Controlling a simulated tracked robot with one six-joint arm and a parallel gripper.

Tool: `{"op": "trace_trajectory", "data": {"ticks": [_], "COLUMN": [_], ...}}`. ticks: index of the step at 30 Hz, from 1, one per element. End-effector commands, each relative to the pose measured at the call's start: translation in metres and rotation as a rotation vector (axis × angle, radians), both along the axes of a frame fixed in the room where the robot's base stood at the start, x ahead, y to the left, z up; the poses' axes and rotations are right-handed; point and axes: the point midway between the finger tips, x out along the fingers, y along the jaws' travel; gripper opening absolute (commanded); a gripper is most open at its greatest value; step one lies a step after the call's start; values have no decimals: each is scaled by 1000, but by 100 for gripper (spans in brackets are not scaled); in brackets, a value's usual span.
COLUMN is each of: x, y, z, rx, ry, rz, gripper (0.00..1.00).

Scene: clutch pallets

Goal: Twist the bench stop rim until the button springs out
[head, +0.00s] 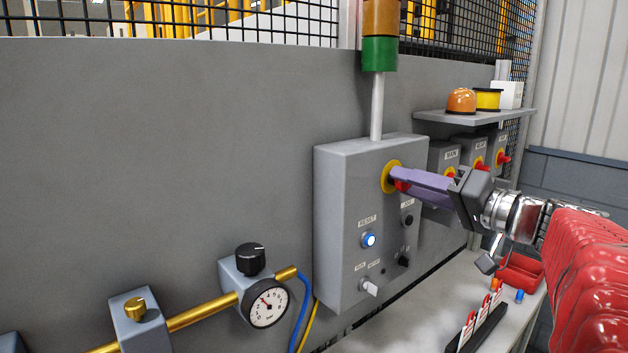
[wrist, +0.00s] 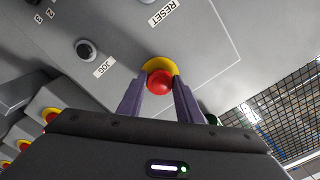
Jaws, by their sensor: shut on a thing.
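The bench stop is a red button (wrist: 160,82) on a yellow collar (wrist: 162,64), high on the front of a grey control box (head: 345,215). In the head view its yellow collar (head: 388,176) shows to the left of my fingers, and a bit of the red button (head: 402,186) shows just below them. My gripper (head: 400,178) reaches in from the right, its purple fingers on either side of the red button. In the wrist view the gripper (wrist: 160,92) is shut on the button's rim. Whether the button is in or out cannot be told.
More stop boxes (head: 473,155) sit to the right under a shelf (head: 470,119). A gauge (head: 268,306) and brass pipe are lower left.

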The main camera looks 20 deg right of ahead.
Motion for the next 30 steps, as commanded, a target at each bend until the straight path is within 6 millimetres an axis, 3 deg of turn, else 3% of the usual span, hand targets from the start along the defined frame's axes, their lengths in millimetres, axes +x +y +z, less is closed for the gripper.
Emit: {"op": "trace_trajectory", "data": {"ticks": [3,4,12,23,30], "x": [1,1,0,-2,-21], "y": [-2,-2,-1,-1,-9], "z": [0,0,0,0,0], "rx": [1,1,0,-1,-1], "ry": [1,1,0,0,-1], "rz": [-7,-7,-3,-1,-5], "gripper": [10,33,51,51,51]}}
